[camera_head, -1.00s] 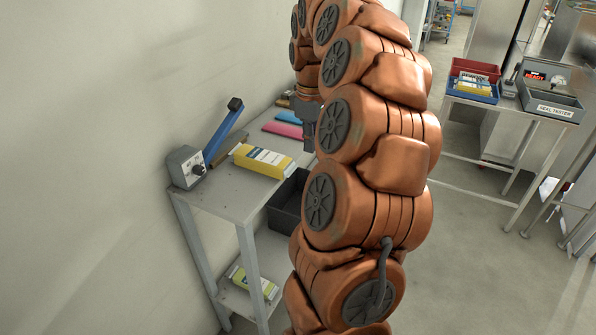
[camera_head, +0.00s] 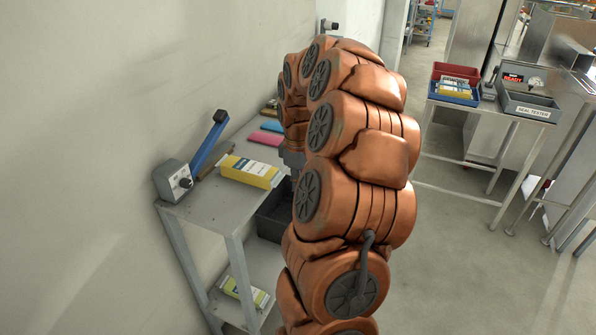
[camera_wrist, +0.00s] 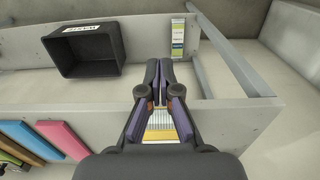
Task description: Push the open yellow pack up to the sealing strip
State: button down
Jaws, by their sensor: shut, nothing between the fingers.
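The yellow pack (camera_head: 250,172) lies flat on the table in the head view, with a white label on top. It lies to the right of the sealer, a grey box with a dial (camera_head: 172,181) and a raised blue lever (camera_head: 208,140). A brown strip (camera_head: 206,161) runs along the lever's foot, just beyond the pack's left end. In the wrist view my gripper (camera_wrist: 160,72) is shut and empty, with part of the yellow pack (camera_wrist: 160,135) showing between its finger links. In the head view my arm hides the fingertips; contact with the pack cannot be told.
Pink (camera_head: 265,138) and blue (camera_head: 272,127) packs lie farther back. Another pack (camera_head: 244,291) lies on the lower shelf. The wall borders the table.

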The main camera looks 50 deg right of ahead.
jog(key=shift+w+a+r+p, duration=0.1)
jog(key=shift+w+a+p, duration=0.2)
jog(key=shift+w, duration=0.7)
jog(key=shift+w+a+p, duration=0.2)
jog(key=shift+w+a, duration=0.1)
jog(key=shift+w, duration=0.65)
jog(key=shift+w, duration=0.1)
